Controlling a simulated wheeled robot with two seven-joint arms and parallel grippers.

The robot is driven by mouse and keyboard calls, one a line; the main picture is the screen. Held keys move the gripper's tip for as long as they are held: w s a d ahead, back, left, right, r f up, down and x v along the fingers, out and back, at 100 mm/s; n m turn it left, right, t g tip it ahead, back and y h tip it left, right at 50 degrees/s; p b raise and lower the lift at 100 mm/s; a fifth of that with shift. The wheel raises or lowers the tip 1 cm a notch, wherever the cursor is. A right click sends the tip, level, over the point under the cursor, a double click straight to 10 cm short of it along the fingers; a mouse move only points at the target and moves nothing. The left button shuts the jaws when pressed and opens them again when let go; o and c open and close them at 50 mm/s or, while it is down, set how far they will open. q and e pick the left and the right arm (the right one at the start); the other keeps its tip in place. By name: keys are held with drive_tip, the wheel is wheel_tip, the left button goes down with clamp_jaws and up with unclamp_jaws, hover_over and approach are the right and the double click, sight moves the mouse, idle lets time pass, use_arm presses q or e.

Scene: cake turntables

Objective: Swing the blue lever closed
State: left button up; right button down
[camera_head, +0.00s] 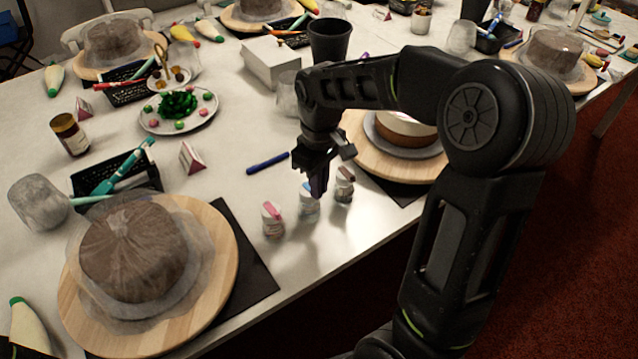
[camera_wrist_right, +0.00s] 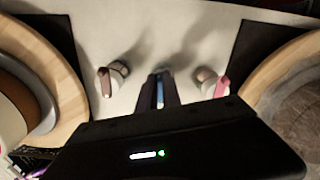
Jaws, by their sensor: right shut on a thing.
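Three small jars with flip levers stand in a row near the table's front edge. The middle jar (camera_head: 309,208) carries the blue lever (camera_wrist_right: 160,92), seen between my right fingers in the wrist view. My right gripper (camera_head: 317,185) points down over this jar and is shut on the blue lever. The fingers hide much of the lever and its jar, so its exact angle cannot be told. The jar with the pink lever (camera_head: 272,222) stands to the left, and the jar with the dark red lever (camera_head: 344,188) to the right, close by. My left gripper is out of view.
A wooden turntable (camera_head: 215,232) with a wrapped cake is at left; another turntable (camera_head: 368,158) is behind my arm. A blue pen (camera_head: 267,163), a black cup (camera_head: 329,40) and a plate (camera_head: 205,122) lie farther back. Bare table surrounds the jars.

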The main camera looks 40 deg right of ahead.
drive_tip(key=c, duration=1.5)
unclamp_jaws()
drive_tip(key=shift+r, duration=3.9)
